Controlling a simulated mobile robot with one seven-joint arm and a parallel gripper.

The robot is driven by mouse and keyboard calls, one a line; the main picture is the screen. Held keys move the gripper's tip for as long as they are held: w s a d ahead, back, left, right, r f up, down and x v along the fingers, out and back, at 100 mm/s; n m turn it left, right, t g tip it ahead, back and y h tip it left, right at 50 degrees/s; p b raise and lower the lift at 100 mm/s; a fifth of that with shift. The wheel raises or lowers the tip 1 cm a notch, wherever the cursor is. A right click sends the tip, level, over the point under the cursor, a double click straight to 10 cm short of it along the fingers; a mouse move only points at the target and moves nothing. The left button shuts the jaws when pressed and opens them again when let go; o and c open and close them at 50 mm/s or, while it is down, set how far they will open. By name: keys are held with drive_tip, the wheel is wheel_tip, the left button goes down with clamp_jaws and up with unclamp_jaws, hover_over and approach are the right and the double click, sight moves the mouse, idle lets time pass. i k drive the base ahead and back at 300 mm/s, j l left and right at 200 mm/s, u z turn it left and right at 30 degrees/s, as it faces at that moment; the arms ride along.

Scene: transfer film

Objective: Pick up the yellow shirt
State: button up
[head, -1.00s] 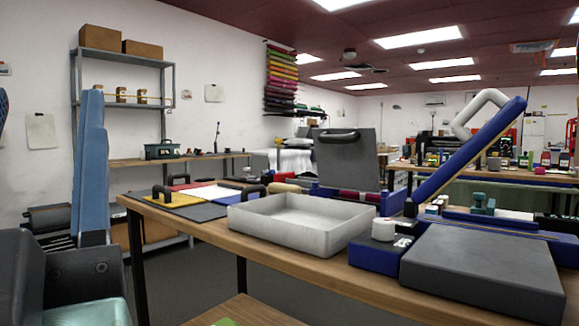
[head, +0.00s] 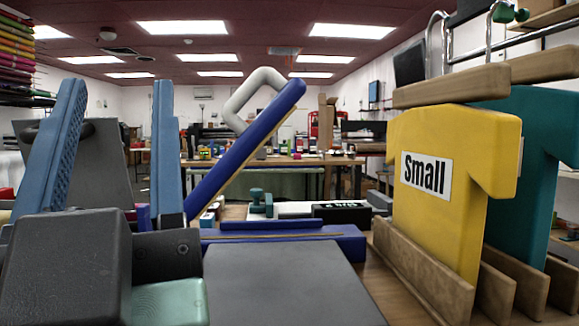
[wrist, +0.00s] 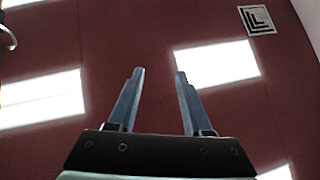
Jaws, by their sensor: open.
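The yellow shirt (head: 450,190) is a flat shirt-shaped piece with a white "Small" label, at the right in the head view. It stands upright in a slotted wooden rack (head: 420,268). My gripper (head: 118,100) is at the left in the head view, its two blue fingers pointing up and spread apart. The fingers (wrist: 158,85) also show in the wrist view, apart with nothing between them, against the ceiling. The gripper is well left of the shirt and not touching it.
A teal shirt (head: 538,165) stands right behind the yellow one. Wooden bars (head: 500,78) hang just above both. A blue press with a raised arm (head: 245,150) and a dark flat platen (head: 285,285) lie between my gripper and the shirt.

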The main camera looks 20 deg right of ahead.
sight(448, 154)
drive_tip(key=i+j+z, duration=0.15)
drive_tip(key=z, duration=0.3)
drive_tip(key=i+j+z, duration=0.1)
drive_tip(key=z, duration=0.3)
drive_tip(key=i+j+z, duration=0.1)
drive_tip(key=j+z, duration=0.5)
drive_tip(key=z, duration=0.3)
drive_tip(key=i+j+z, duration=0.1)
drive_tip(key=j+z, duration=0.2)
drive_tip(key=j, duration=0.15)
